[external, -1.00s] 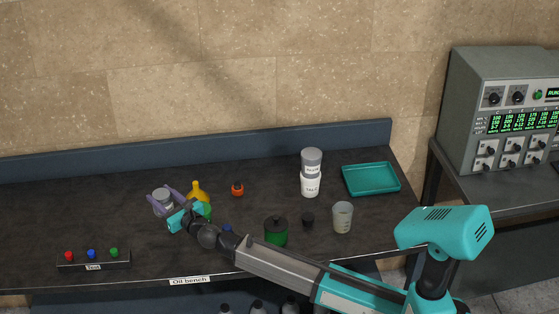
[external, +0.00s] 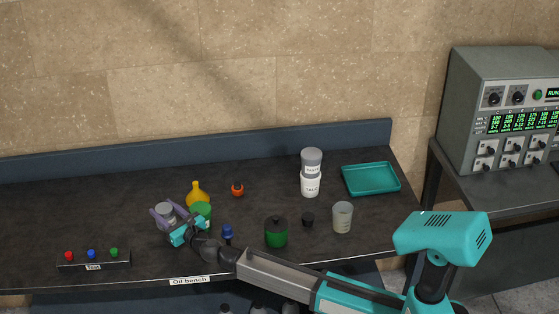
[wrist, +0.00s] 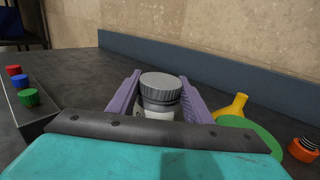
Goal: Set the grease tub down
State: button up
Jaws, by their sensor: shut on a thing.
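The grease tub appears to be the small jar with a ribbed grey lid and white label, seen in the external view (external: 165,209) and in the wrist view (wrist: 160,86). My gripper (external: 169,207) is shut on it, with a purple finger on either side of the jar. The tub looks upright, over the left part of the dark bench (external: 120,215). Its lower part is hidden by my gripper, so I cannot tell whether its base touches the bench.
A yellow bottle (external: 195,193) and a green round item (external: 201,209) stand close on the right. A labelled rack of coloured caps (external: 93,260) is at the front left. A blue item (external: 227,231) and a green jar (external: 276,234) are further right.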

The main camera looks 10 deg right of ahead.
aim_at(171, 223)
jog(key=shift+f+b, duration=0.4)
jog(key=shift+f, duration=1.4)
jog(key=shift+f, duration=0.2)
jog(key=o, duration=1.3)
jog(key=shift+s+d+r, duration=0.1)
jog(key=shift+r, duration=0.1)
jog(key=shift+b+v, duration=0.3)
jog(key=shift+v, duration=5.6)
jog(key=shift+o, duration=0.2)
